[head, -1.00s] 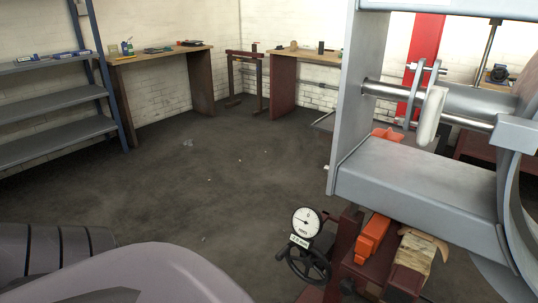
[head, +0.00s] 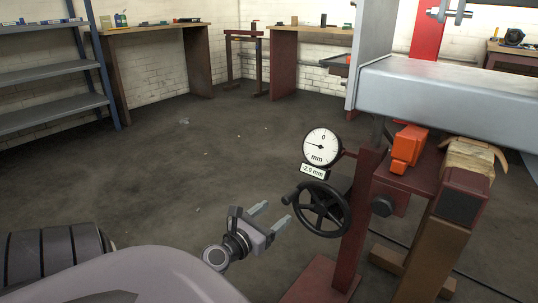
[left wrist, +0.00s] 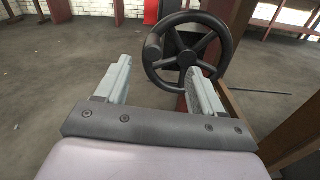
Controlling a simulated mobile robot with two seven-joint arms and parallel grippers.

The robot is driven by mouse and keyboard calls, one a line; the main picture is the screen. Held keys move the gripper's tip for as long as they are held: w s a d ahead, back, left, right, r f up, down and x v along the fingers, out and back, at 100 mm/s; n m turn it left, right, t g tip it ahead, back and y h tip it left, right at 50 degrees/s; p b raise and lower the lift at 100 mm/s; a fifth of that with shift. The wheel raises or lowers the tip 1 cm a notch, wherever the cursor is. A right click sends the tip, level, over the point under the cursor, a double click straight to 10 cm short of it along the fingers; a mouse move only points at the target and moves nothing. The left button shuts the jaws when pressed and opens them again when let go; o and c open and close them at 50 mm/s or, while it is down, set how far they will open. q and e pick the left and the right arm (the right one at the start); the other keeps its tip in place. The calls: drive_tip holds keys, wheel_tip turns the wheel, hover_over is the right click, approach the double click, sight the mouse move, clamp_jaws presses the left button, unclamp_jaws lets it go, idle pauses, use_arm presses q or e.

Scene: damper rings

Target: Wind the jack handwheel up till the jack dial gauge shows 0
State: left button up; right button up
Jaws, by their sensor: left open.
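The black jack handwheel (head: 325,210) with a side knob is on the dark red jack stand (head: 357,215). The round white jack dial gauge (head: 322,147) sits above it, and its small plate (head: 313,171) reads -2.0 mm. The needle points left of the 0 mark. My left gripper (head: 272,215) is open and empty, just left of the handwheel and apart from it. In the left wrist view the handwheel (left wrist: 204,56) is ahead of the open fingers, with its knob (left wrist: 153,46) at its left. My right gripper is not in view.
An orange block (head: 408,150) and a wooden piece (head: 470,158) lie on the red stands beneath a large grey steel beam (head: 430,88). Shelves (head: 45,76) and workbenches (head: 150,27) line the walls. The floor left of the jack is clear.

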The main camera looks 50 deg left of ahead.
sight(285, 199)
use_arm(q)
drive_tip(key=shift+n+y, duration=0.3)
drive_tip(key=shift+n, duration=0.4)
drive_tip(key=x, duration=0.9)
drive_tip(key=shift+w+a+f, duration=0.1)
drive_tip(key=shift+a+f, duration=0.05)
drive_tip(key=shift+a, duration=0.3)
drive_tip(key=shift+w, duration=0.1)
drive_tip(key=shift+c, duration=1.2)
clamp_jaws()
drive_tip(key=shift+w+d+r+p, duration=0.1)
drive_tip(key=shift+w+r+p, duration=0.05)
drive_tip(key=shift+r+p, duration=0.35)
drive_tip(key=d+r+p, duration=0.2)
drive_tip(key=w+d+r+p, duration=0.1)
drive_tip(key=d+p, duration=0.1)
drive_tip(key=p, duration=0.1)
drive_tip(key=shift+w+d+r, duration=0.1)
drive_tip(key=shift+d+r, duration=0.25)
drive_tip(key=shift+f, duration=0.25)
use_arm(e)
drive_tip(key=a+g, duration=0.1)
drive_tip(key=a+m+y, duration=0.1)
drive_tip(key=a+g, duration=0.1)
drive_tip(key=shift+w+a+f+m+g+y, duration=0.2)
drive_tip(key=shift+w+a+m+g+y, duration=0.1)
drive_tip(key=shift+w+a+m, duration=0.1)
